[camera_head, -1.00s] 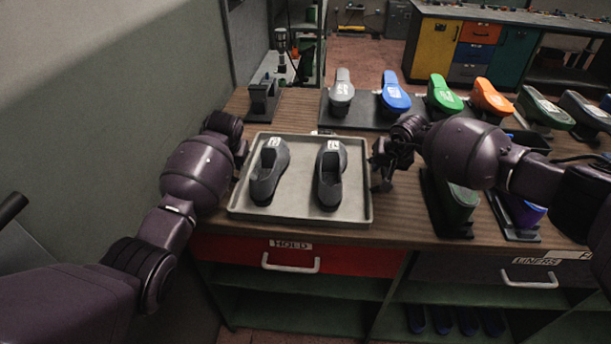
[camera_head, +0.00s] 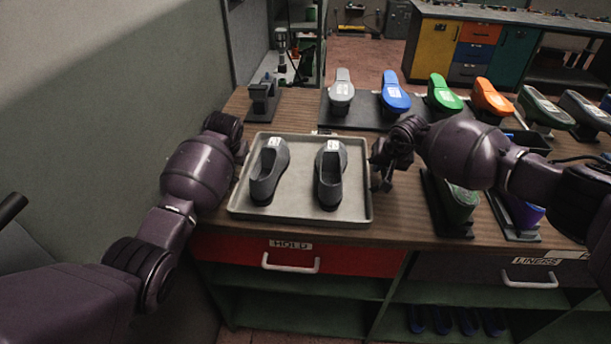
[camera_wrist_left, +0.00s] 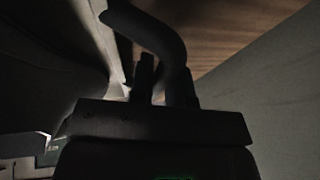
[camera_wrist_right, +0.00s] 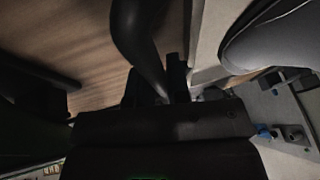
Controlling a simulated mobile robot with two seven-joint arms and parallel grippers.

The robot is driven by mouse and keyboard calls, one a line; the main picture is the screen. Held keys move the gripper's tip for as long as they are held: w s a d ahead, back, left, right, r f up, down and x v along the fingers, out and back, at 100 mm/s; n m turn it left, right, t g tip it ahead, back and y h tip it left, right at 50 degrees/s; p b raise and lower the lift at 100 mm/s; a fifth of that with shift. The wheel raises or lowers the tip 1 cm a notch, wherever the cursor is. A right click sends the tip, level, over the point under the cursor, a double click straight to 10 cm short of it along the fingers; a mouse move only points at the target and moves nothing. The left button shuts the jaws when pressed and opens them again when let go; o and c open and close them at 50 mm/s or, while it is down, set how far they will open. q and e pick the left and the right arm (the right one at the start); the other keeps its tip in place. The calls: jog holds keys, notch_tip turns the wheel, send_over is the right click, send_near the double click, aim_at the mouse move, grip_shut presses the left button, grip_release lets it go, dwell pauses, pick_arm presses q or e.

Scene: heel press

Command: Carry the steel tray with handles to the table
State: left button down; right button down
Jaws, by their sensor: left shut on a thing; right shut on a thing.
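The steel tray (camera_head: 300,205) is a shallow grey rectangle on the wooden bench, near its front left edge. Two dark grey shoes with white labels lie in it, a left one (camera_head: 268,175) and a right one (camera_head: 331,178). My left gripper (camera_head: 240,150) is at the tray's left side, mostly hidden behind my arm; its wrist view shows it shut on a dark curved handle (camera_wrist_left: 150,30). My right gripper (camera_head: 381,178) is at the tray's right side, shut on the other handle (camera_wrist_right: 140,40). Whether the tray touches the bench is hard to tell.
Coloured shoe-shaped forms, such as a blue one (camera_head: 395,95) and a green one (camera_head: 444,95), stand behind and right. A dark stand (camera_head: 264,95) is at the back left. A red drawer (camera_head: 300,256) is below the bench edge. A wall (camera_head: 90,130) rises at left.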

pick_arm(q)
jog(key=shift+r, duration=0.25)
pick_arm(e)
jog(key=shift+r, duration=0.25)
